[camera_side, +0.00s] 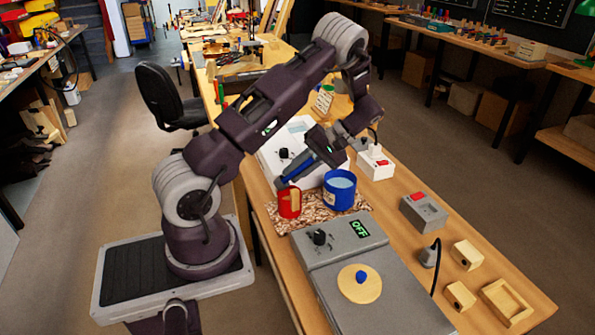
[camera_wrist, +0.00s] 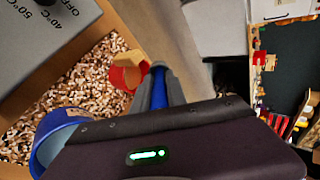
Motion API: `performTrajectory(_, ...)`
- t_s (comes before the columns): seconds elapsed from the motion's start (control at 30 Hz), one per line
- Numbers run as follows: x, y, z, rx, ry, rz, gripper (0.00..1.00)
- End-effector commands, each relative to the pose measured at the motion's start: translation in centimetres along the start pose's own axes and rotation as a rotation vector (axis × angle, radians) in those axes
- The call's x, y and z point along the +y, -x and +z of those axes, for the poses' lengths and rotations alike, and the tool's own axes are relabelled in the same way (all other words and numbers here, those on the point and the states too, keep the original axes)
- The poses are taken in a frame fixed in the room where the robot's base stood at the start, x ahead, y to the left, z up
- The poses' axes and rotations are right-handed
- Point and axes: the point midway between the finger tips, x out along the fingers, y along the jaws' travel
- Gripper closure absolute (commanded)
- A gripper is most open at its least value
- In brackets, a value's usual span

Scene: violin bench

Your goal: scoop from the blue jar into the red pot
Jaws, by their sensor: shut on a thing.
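The red pot (camera_side: 286,206) stands on a speckled, wood-chip-patterned mat, with a tan piece at its right side. It also shows in the wrist view (camera_wrist: 119,78), just beyond my fingertips. The blue jar (camera_side: 338,197) stands right of the pot, with a pale blue surface inside. In the wrist view the jar (camera_wrist: 45,139) is at lower left, partly hidden by my gripper. My gripper (camera_side: 283,183) is above and just left of the red pot, shut on a narrow blue handle (camera_wrist: 158,88). The far end of the held thing is hidden, so I cannot tell its load.
The mat (camera_side: 318,218) lies between a white device (camera_side: 272,160) behind and a grey hotplate-like unit (camera_side: 365,300) in front, its display reading OFF. A grey box (camera_side: 423,212) with a red switch and small wooden blocks (camera_side: 466,254) sit to the right.

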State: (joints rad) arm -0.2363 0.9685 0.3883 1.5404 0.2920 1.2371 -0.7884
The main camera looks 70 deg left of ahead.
Motion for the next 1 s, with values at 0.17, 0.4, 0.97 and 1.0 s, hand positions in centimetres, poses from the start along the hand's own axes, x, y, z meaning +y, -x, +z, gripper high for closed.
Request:
performTrajectory(0.17,-1.6,-0.2,0.2,0.012,0.006,0.287,1.00)
performTrajectory(0.4,-2.7,-0.3,0.3,0.047,0.027,0.519,1.00)
performTrajectory(0.97,-5.7,1.3,0.5,0.074,0.019,0.797,1.00)
performTrajectory(1.0,-5.9,1.4,0.5,0.074,0.019,0.796,1.00)
